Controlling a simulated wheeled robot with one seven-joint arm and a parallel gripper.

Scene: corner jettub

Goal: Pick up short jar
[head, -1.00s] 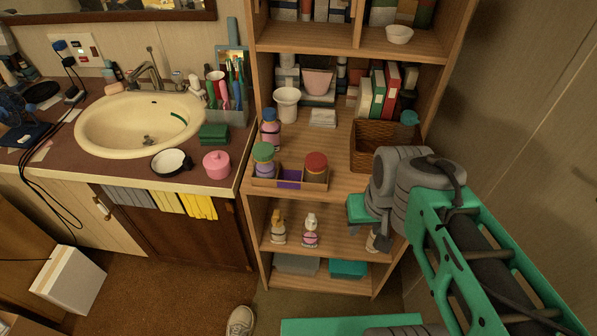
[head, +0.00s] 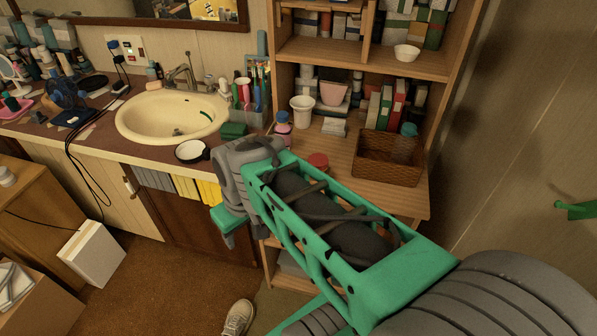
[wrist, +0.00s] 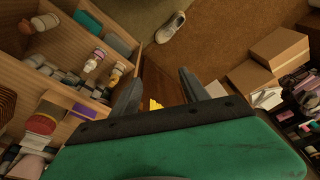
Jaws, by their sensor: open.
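Two squat jars could be the short jar, and I cannot tell which. One has a red lid (head: 318,161) and stands on the wooden shelf, its body mostly hidden by my arm in the head view. In the wrist view a red-lidded jar (wrist: 41,124) stands beside a purple item at the left. The other, a pink lidded jar on the counter, showed earlier and is now hidden behind my arm. My gripper (wrist: 158,80) is open and empty in the wrist view, fingers over floor and cabinet. In the head view it hangs in front of the sink cabinet.
The counter holds a basin (head: 172,116), a black-rimmed white bowl (head: 191,151) and a green block (head: 234,130). A wicker basket (head: 388,160) sits on the shelf at right. Below lie a white box (head: 92,255) and a shoe (head: 237,318) on the floor.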

